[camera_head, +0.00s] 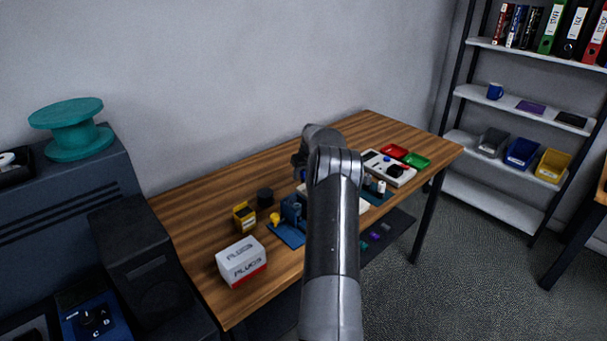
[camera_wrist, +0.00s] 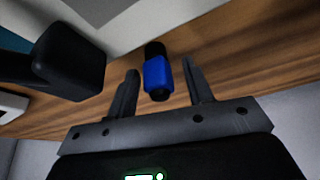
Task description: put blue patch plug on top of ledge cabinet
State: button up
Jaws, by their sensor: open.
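In the wrist view, the blue patch plug (camera_wrist: 158,75) has a blue middle and black ends and lies on the wooden table (camera_wrist: 245,60). My gripper (camera_wrist: 160,69) is open, with one finger on either side of the plug and visible gaps between. In the head view, my arm hides the gripper and most of what is beneath it. A dark blue-grey cabinet (camera_head: 60,195) stands at the left, with a teal spool (camera_head: 78,130) on its top; it looks like the ledge cabinet.
In the wrist view, a black block (camera_wrist: 72,62) stands left of the gripper. A shelf rack (camera_head: 520,105) stands at right.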

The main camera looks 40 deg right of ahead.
jog(key=v, duration=1.2)
jog(key=s+a+r+n, duration=0.15)
jog(key=a+r, duration=0.35)
jog(key=a, duration=0.6)
jog(key=s+a+r, duration=0.3)
jog(key=a+r, duration=0.3)
jog(key=a, duration=0.4)
jog(key=s+a+r, duration=0.2)
jog(key=a+r, duration=0.3)
jog(key=a, duration=0.6)
jog(key=s+a+f, duration=0.1)
jog(key=s+a, duration=0.8)
jog(key=s, duration=0.5)
jog(key=s+a+f+n+t+y, duration=0.1)
jog(key=s+a+f, duration=0.1)
jog(key=s+a, duration=0.8)
jog(key=s, duration=0.4)
jog(key=shift+a+f, duration=0.3)
jog(key=shift+a, duration=0.05)
jog(key=shift+s+a+f+n, duration=0.1)
jog(key=shift+s+f+n, duration=0.2)
jog(key=shift+s, duration=0.1)
jog(key=c, duration=0.3)
jog(key=shift+c, duration=0.3)
jog(key=shift+w+r, duration=0.1)
